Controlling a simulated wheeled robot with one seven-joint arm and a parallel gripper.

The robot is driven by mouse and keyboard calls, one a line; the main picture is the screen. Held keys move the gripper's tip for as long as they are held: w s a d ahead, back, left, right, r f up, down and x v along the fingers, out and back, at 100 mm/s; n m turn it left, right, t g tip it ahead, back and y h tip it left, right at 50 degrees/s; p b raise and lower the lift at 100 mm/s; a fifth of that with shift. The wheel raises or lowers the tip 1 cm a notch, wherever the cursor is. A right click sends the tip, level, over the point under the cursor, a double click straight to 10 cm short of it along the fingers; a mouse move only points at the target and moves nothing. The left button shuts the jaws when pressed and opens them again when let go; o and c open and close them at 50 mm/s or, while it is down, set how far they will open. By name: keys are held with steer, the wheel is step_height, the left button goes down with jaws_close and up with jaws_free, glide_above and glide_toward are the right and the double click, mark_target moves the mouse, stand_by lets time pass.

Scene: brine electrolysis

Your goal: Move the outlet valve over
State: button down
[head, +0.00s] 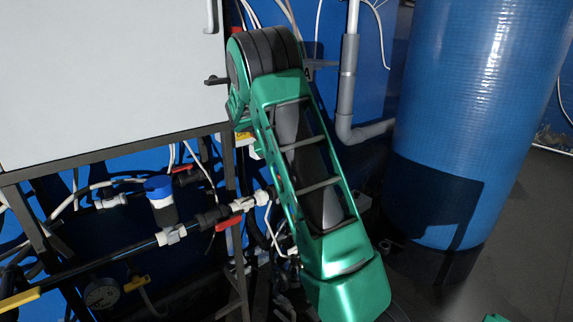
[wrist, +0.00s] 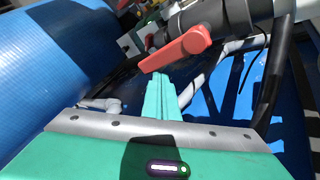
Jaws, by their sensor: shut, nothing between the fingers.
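In the wrist view, a valve with a red lever handle (wrist: 178,50) sits on a dark grey pipe fitting just beyond my fingertips. My gripper (wrist: 159,82) has its two pale green fingers together and empty. The fingertips are just below the red handle in the picture; I cannot tell whether they touch it. In the head view, red valve handles show on the pipework, one at the lower pipe (head: 228,223) and one higher up (head: 181,169). I cannot tell which is the outlet valve. My arm hides the gripper in the head view.
A large blue tank (head: 470,110) stands at the right. A grey-white cabinet (head: 100,75) is at the upper left. A blue-capped filter (head: 161,195), a pressure gauge (head: 101,293), yellow handles and loose hoses crowd the left. Bare floor (head: 530,240) shows at the far right.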

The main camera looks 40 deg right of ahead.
steer(key=shift+a, duration=0.1)
steer(key=v, duration=1.1)
steer(key=shift+s+a, duration=0.35)
steer(key=shift+a, duration=0.15)
steer(key=shift+f, duration=0.1)
steer(key=s+a+f+y, duration=0.1)
steer(key=s+a, duration=0.4)
steer(key=s, duration=0.8)
steer(key=s+a+f+n+y, duration=0.1)
steer(key=s+a+y, duration=0.3)
steer(key=s, duration=1)
steer(key=s+a+f+y, duration=0.2)
steer(key=s+a, duration=0.6)
steer(key=s, duration=0.5)
steer(key=shift+s+f+n+g+y, duration=0.3)
steer(key=shift+s+f, duration=0.1)
steer(key=shift+f, duration=0.1)
